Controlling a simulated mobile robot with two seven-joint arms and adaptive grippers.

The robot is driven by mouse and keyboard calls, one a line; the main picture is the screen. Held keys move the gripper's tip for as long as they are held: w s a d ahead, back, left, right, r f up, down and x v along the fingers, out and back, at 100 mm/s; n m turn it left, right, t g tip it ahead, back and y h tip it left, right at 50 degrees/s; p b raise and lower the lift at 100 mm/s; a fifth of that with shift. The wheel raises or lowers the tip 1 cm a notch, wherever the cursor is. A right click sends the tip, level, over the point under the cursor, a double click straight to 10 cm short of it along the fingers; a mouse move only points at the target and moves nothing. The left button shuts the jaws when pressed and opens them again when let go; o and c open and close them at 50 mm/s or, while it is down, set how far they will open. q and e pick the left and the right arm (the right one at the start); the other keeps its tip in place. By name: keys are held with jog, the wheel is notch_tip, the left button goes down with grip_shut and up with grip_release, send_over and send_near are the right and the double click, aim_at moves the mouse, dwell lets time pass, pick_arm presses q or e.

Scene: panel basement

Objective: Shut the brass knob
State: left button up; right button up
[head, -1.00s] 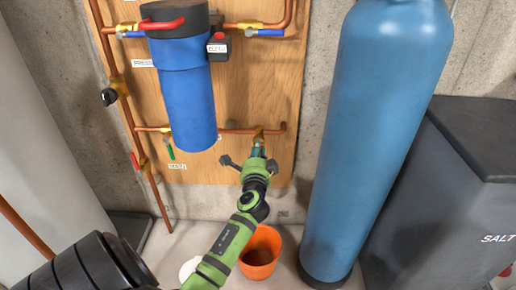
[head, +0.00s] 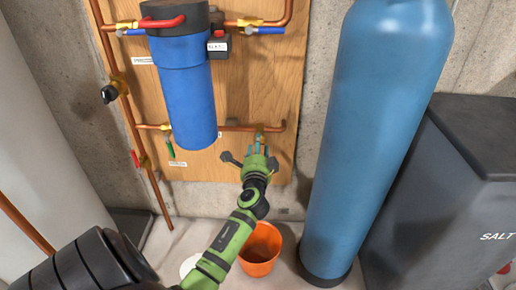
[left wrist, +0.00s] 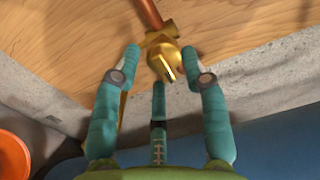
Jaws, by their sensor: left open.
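The brass knob (left wrist: 163,62) is on a brass fitting at the end of a copper pipe, low on the wooden board. In the left wrist view its raised grip bar points toward the palm. My left gripper (left wrist: 161,68) is open, with two teal fingers on either side of the knob and a third below it. Gaps show between the fingers and the knob. In the head view my left gripper (head: 258,148) is just below the fitting (head: 259,135), which its fingers partly cover. My right gripper is not in view.
A blue filter housing (head: 185,95) hangs on the board, left of the gripper. A tall blue tank (head: 375,130) stands to the right, beside a dark salt bin (head: 460,190). An orange bucket (head: 260,248) is on the floor below the arm.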

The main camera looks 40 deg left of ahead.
pick_arm(q)
jog(key=shift+s+d+f, duration=0.1)
jog(key=shift+s+d, duration=0.25)
jog(key=shift+s, duration=0.05)
jog(key=v, duration=1.1)
